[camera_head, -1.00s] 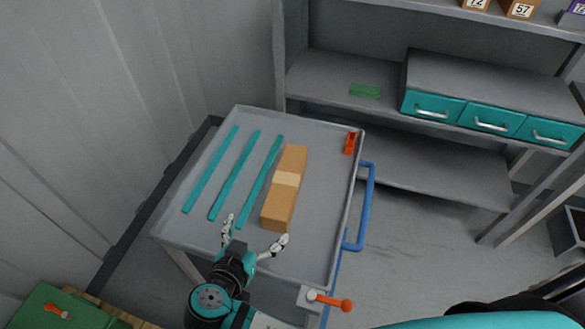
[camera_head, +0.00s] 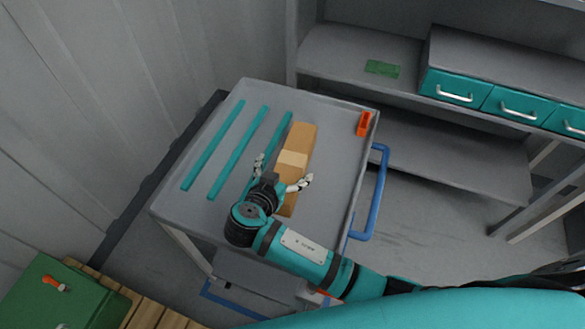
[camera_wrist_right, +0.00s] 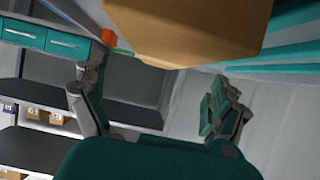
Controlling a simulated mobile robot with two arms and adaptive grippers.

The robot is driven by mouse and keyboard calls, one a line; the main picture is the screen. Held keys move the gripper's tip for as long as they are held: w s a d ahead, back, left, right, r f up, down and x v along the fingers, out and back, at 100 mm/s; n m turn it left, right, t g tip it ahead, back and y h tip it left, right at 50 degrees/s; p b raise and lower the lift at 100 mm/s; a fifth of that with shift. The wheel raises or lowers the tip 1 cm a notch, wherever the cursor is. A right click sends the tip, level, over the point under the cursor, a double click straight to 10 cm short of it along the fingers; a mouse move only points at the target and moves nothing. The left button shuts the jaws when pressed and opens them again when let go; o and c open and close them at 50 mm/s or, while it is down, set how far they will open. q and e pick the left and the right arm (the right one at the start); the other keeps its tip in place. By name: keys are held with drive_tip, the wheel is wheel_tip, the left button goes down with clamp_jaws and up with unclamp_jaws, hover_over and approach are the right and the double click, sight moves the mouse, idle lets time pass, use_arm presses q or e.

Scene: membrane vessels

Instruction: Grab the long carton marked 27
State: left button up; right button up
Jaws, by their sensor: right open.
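A long brown carton (camera_head: 297,153) with a paler band around its middle lies on the grey cart top (camera_head: 333,185). No number is readable on it. My right gripper (camera_head: 283,172) is over the carton's near half, its two fingers spread, one to the left of the carton and one to the right. In the right wrist view the carton (camera_wrist_right: 190,28) fills the top middle, and the open fingers (camera_wrist_right: 158,95) point toward it with nothing between them. Whether the fingers touch the carton cannot be told. My left gripper is not in view.
Several teal strips (camera_head: 236,150) lie left of the carton. An orange item (camera_head: 364,124) sits in the cart's far right corner. A blue handle (camera_head: 378,195) runs along the right side. Behind stand shelves with teal drawers (camera_head: 455,88). A green case (camera_head: 60,295) is at lower left.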

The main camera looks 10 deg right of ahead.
sight(291, 161)
drive_tip(key=shift+b+x, duration=0.4)
drive_tip(key=shift+x, duration=0.4)
drive_tip(key=b+x, duration=0.1)
drive_tip(key=x, duration=0.2)
drive_tip(key=shift+w+d+f, duration=0.1)
drive_tip(key=shift+w+f, duration=0.1)
drive_tip(key=shift+w, duration=0.15)
drive_tip(key=shift+c, duration=0.8)
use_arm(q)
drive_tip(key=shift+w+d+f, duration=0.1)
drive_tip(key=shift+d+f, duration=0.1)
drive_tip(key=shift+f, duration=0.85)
use_arm(e)
drive_tip(key=shift+r, duration=0.1)
drive_tip(key=c, duration=1.4)
drive_tip(key=shift+r, duration=0.1)
